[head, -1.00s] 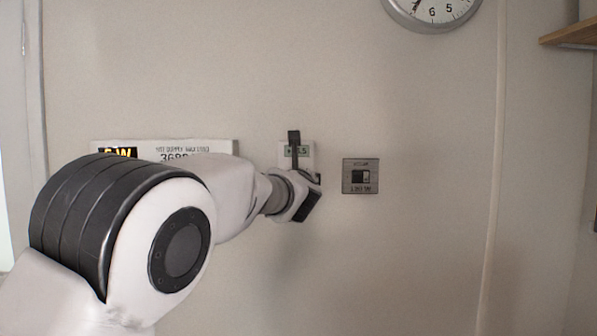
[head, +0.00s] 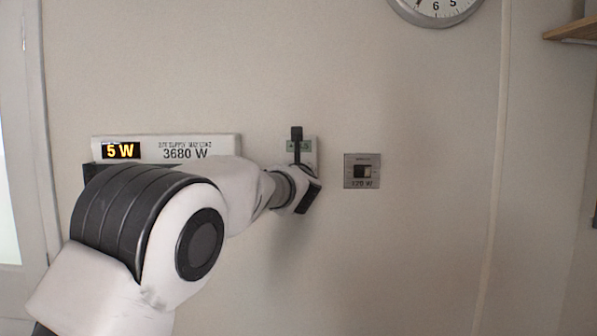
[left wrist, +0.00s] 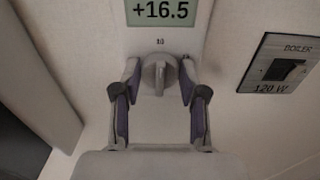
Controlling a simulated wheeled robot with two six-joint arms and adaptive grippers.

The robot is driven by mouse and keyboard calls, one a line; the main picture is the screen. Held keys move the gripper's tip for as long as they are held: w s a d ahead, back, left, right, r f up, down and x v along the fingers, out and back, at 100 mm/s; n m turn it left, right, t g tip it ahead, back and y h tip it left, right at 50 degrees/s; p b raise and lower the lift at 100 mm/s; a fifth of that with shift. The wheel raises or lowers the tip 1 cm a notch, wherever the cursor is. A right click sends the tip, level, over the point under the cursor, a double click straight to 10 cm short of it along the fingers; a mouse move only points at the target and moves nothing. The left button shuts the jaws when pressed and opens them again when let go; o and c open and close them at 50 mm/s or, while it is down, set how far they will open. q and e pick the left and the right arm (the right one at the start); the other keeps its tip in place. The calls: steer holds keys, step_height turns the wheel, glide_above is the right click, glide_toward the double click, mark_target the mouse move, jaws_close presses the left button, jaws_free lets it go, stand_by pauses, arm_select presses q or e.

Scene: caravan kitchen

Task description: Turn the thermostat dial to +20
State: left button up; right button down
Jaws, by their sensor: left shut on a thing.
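The thermostat (head: 310,148) is a pale wall unit, partly hidden behind my left gripper in the head view. In the left wrist view its display (left wrist: 161,11) reads +16.5. Below it is the grey round dial (left wrist: 159,76) with a raised grip bar, standing roughly upright. My left gripper (left wrist: 160,84) has one finger on each side of the dial and is shut on it. In the head view the left gripper (head: 304,168) is against the wall at the thermostat. My right gripper is not in view.
A boiler switch plate (head: 362,171) is on the wall just right of the thermostat; it also shows in the left wrist view (left wrist: 284,66). A white power panel (head: 166,147) reading 5 W and 3680 W is to the left. A clock (head: 436,9) hangs above.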

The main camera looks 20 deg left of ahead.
arm_select(q)
steer(key=shift+d+f+m+p, duration=0.1)
steer(key=shift+m+p, duration=2.4)
steer(key=shift+m, duration=3.35)
steer(key=shift+d+f+m+p, duration=0.1)
steer(key=shift+m+p, duration=2.4)
steer(key=shift+m, duration=3.35)
steer(key=o, duration=1.1)
steer(key=shift+w+f, duration=0.1)
